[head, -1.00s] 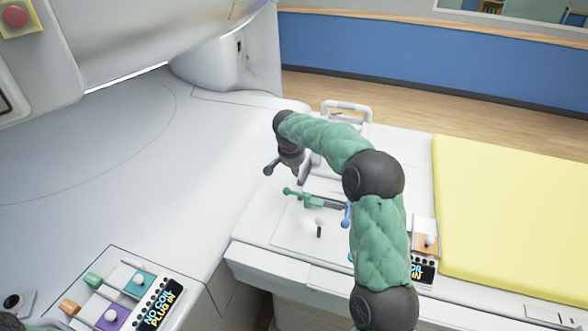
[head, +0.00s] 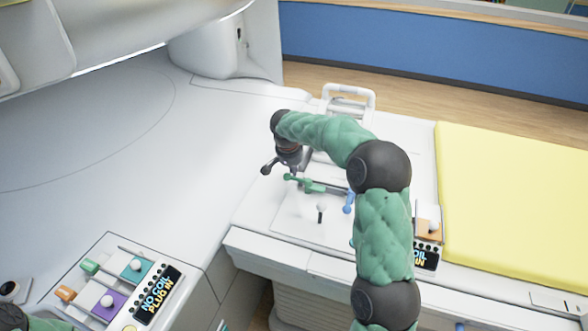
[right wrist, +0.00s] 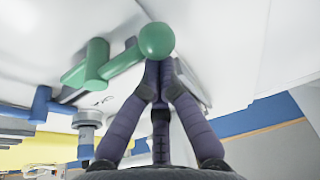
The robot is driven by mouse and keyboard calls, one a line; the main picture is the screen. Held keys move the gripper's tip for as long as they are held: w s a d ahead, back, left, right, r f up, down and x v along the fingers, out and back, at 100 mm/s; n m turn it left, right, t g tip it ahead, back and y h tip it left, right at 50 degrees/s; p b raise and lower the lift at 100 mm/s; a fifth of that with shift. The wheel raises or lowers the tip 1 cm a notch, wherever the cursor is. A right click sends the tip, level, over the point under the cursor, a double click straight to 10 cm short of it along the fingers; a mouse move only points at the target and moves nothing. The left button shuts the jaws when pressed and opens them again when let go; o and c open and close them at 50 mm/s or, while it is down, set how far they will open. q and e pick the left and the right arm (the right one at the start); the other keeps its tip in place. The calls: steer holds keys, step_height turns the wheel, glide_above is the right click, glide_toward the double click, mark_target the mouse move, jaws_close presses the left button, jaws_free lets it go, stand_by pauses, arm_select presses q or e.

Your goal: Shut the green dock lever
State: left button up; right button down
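The green dock lever (head: 307,184) lies on the white panel, its round knob at the left end and a grey shaft to the right. Its ball knob (right wrist: 156,40) is large in the right wrist view, right at my right gripper's fingertips (right wrist: 160,82). The fingers are drawn together to a point, with the tips partly hidden by the knob; I see nothing held between them, and cannot tell whether they touch it. In the head view my right gripper (head: 292,160) is just above the lever's knob end. My left gripper is out of view.
A blue lever (head: 348,203) and a white-knobbed post (head: 321,208) stand close by on the panel. A white handle rail (head: 349,92) is behind. A yellow mat (head: 510,200) lies right. A control panel (head: 120,280) is at lower left.

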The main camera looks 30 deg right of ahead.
steer(key=shift+s+a+n+p, duration=0.2)
steer(key=shift+a+n+p, duration=0.2)
steer(key=shift+n, duration=0.4)
steer(key=shift+s+a+n+t+y+p, duration=0.2)
steer(key=shift+a+n+t+y+p, duration=0.15)
steer(key=shift+n, duration=0.35)
steer(key=shift+s+a+r+n+y+p, duration=0.1)
steer(key=shift+s+a+n+y+p, duration=0.3)
steer(key=shift+n+p, duration=0.7)
steer(key=s+n+p, duration=0.1)
steer(key=n+p, duration=0.1)
steer(key=s+a+n+y+p, duration=0.1)
steer(key=n+p, duration=0.1)
steer(key=shift+s+a+n+t+y, duration=0.15)
steer(key=shift+a+n+t+y, duration=0.1)
steer(key=shift+n, duration=0.15)
steer(key=shift+s+n+p, duration=0.45)
steer(key=shift+n+p, duration=0.25)
steer(key=shift+n, duration=0.2)
steer(key=shift+s+a+n+y+p, duration=0.1)
steer(key=shift+s+n+y+p, duration=0.4)
steer(key=shift+n, duration=0.4)
steer(key=shift+s, duration=0.4)
steer(key=shift+s+d+p, duration=0.2)
steer(key=shift+s+p, duration=0.2)
steer(key=shift+s, duration=0.4)
